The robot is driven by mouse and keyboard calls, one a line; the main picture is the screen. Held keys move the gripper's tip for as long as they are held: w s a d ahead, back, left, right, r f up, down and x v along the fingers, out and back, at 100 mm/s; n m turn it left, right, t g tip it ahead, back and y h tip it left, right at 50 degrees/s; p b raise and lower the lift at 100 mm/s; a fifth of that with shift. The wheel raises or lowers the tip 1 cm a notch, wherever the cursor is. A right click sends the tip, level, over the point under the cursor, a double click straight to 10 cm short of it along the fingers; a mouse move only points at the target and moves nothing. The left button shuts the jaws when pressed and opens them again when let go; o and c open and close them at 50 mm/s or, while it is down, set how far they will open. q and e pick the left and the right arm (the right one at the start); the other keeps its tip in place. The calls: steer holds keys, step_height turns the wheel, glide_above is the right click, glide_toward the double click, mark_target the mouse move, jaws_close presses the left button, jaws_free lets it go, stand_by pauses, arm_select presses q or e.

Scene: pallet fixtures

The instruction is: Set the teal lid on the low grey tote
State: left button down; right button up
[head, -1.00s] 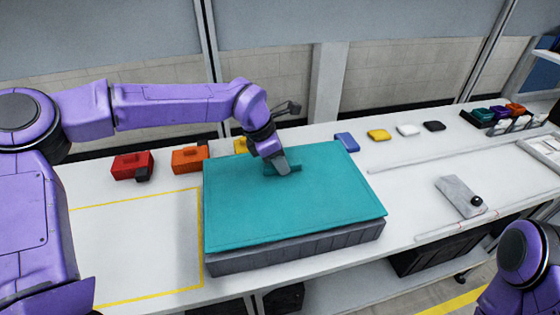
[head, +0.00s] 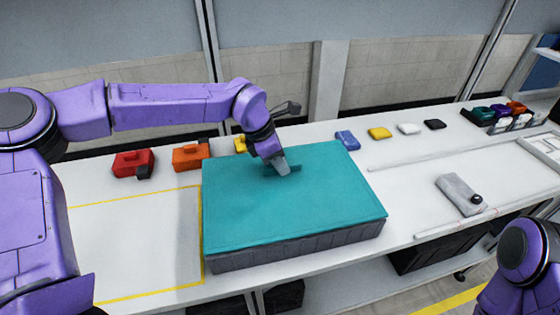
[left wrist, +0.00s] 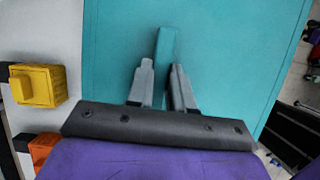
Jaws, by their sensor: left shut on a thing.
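The teal lid (head: 300,210) lies flat over the low grey tote (head: 300,246) and covers its top. Only the tote's grey front wall shows below the lid's edge. The lid looks level and lined up with the tote, with no clear gap along the front; whether it fully rests on the rim I cannot tell. My left gripper (head: 282,168) is shut on the lid's raised teal handle. The left wrist view shows the handle (left wrist: 166,50) between the two grey fingers. My right gripper is out of view; only part of that arm shows at lower right.
Red (head: 133,164), orange (head: 191,157) and yellow (head: 241,144) blocks stand behind and left of the lid. Small blue (head: 347,140), yellow, white and black pieces lie behind right. A grey pouch-like item (head: 460,194) lies right. The yellow-outlined area (head: 140,240) at left is clear.

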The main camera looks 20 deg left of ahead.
arm_select(q)
steer(key=shift+f, duration=0.65)
steer(key=c, duration=0.9)
jaws_free()
steer(key=shift+r, duration=0.1)
steer(key=b+v, duration=0.1)
steer(key=v, duration=0.9)
steer(key=shift+s+a+r, duration=0.1)
steer(key=shift+a+r, duration=0.05)
